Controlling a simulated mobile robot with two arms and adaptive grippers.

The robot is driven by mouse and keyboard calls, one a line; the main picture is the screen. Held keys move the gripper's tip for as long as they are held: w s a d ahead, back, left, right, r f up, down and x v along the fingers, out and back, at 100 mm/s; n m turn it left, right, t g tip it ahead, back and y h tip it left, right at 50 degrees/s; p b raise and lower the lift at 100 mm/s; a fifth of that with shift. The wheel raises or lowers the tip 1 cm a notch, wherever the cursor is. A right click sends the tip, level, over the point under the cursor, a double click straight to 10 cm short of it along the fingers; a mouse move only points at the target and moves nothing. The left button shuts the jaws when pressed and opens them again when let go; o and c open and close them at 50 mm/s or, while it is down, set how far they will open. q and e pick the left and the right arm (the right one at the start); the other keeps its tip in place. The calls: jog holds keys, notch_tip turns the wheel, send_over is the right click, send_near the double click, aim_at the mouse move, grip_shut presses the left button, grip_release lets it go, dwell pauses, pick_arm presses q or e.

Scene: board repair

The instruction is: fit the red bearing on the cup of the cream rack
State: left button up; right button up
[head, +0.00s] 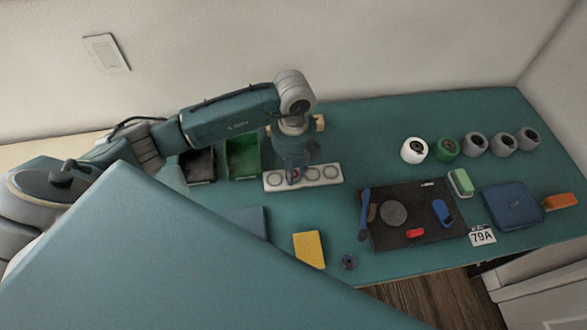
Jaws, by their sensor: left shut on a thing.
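The cream rack (274,187) is a pale strip with a row of round cups, lying near the back of the teal table. My left gripper (295,174) points down over the left part of the rack and is shut. A small bit of red, the red bearing (295,173), shows between its fingers. The fingers hide most of the bearing and the cup under it, so I cannot tell whether the bearing touches the cup. Ringed cups to the right of the gripper are in plain view. My right gripper is not in view.
A green bin (243,158) and a black bin (199,167) stand left of the rack. A dark mat (400,240) with small parts lies to the right. Several rolls (414,150) line the back right. A yellow block (309,249) lies in front.

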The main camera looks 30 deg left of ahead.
pick_arm(q)
jog(key=shift+s+f, duration=0.1)
jog(key=shift+f, duration=0.1)
dwell(0.7)
jog(key=o, duration=1)
jog(key=shift+f, duration=0.1)
jog(key=shift+o, duration=0.2)
jog(key=o, duration=0.5)
jog(key=shift+r, duration=0.35)
jog(key=shift+r+p, duration=2.4)
jog(key=shift+r, duration=0.9)
